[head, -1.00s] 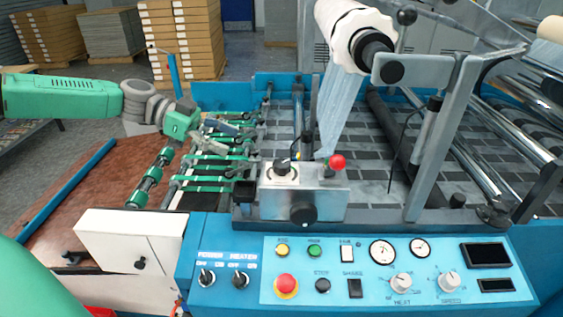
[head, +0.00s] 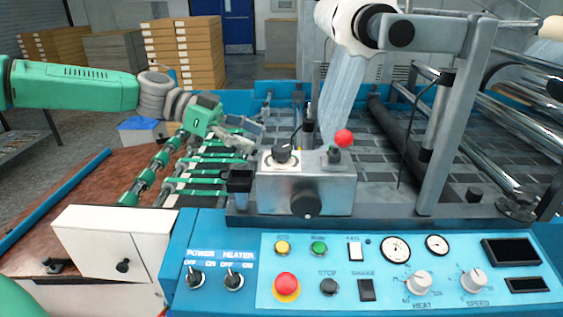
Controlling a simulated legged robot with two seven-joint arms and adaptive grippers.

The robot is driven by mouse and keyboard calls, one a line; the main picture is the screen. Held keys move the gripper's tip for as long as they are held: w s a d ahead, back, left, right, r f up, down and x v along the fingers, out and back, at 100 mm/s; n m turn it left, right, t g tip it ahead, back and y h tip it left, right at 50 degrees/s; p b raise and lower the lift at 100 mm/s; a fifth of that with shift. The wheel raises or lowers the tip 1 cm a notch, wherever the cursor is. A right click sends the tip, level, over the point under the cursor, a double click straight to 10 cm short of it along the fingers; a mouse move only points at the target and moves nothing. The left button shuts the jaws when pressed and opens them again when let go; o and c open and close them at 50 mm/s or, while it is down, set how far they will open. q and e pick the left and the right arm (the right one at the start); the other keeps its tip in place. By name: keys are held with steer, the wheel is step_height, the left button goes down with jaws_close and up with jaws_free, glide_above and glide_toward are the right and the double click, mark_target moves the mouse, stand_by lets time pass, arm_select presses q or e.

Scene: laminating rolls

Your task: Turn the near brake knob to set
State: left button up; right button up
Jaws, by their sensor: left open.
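A black round knob (head: 396,34) sits at the near end of the white film roll's (head: 343,28) shaft, by the top of a grey post. Another black knob (head: 306,201) is on the front of the silver box (head: 268,190), with a smaller black knob (head: 281,154) on its top. No label shows which of these is the near brake knob. My left gripper (head: 252,135) is open and empty, above the green-banded rollers, left of and behind the silver box and apart from all these knobs. My right gripper is out of view.
A red ball-topped lever (head: 343,138) stands on the silver box. The blue control panel (head: 375,290) with switches, buttons and dials spans the front. A grey post (head: 447,150) and steel rollers fill the right. A white box (head: 105,240) stands at front left.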

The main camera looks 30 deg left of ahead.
mark_target(279, 147)
arm_select(q)
steer(key=shift+x, duration=3.55)
steer(key=shift+r, duration=0.15)
steer(key=shift+c, duration=0.5)
steer(key=c, duration=1.1)
